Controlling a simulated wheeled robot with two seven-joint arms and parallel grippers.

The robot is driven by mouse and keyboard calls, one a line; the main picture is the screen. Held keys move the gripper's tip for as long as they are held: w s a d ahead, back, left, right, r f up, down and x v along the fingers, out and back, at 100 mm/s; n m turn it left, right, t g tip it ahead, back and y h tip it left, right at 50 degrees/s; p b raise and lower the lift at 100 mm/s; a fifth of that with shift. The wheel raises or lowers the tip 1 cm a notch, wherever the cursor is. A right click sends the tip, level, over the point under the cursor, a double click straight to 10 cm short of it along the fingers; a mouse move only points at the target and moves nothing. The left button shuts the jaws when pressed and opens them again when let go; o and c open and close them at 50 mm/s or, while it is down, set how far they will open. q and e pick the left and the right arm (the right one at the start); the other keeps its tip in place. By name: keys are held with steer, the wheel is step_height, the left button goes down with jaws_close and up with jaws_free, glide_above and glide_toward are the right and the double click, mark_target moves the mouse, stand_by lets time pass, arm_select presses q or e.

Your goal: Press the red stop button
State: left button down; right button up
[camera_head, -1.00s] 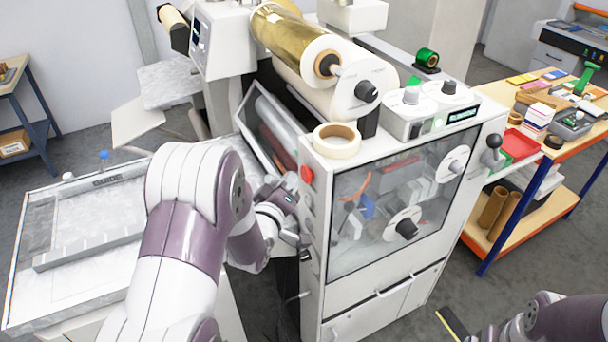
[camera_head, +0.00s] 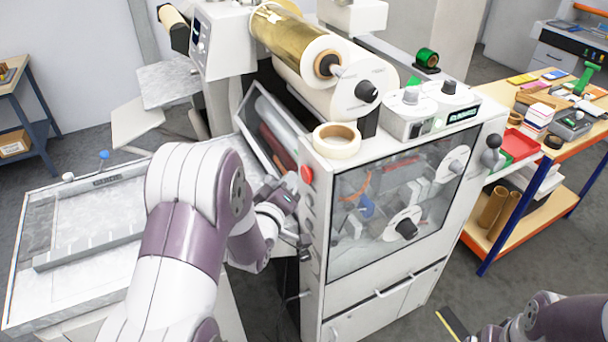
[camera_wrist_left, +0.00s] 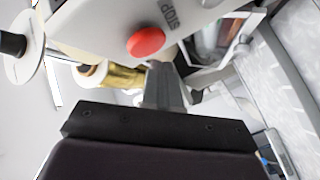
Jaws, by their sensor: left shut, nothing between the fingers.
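In the left wrist view the red button (camera_wrist_left: 146,41) shows beside the printed word STOP. My left gripper (camera_head: 291,194) is just left of and slightly below the button in the head view. Its fingers (camera_wrist_left: 165,72) are shut and empty, pointing toward the panel. The fingertips look close to the button; whether they touch cannot be told. Of my right arm, only a part shows at the lower right of the head view; its gripper is not in view.
A tape roll (camera_head: 337,140) lies on the machine top near the button. A gold foil roll (camera_head: 290,38) is above. Grey knobs run down the panel edge below the button. A flat feed table (camera_head: 20,290) is at left, a cluttered workbench (camera_head: 558,150) at right.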

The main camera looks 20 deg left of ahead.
arm_select(q)
steer(key=shift+d, duration=0.1)
steer(key=shift+w+d, duration=0.2)
steer(key=shift+w, duration=0.1)
steer(key=shift+w+d+b, duration=0.25)
steer(key=shift+w+b, duration=0.05)
steer(key=shift+b, duration=0.05)
stand_by(0.7)
steer(key=shift+s+a, duration=0.5)
steer(key=shift+s, duration=0.1)
steer(key=s+a, duration=0.3)
steer(key=shift+s+a, duration=0.15)
steer(key=shift+s, duration=0.25)
stand_by(0.3)
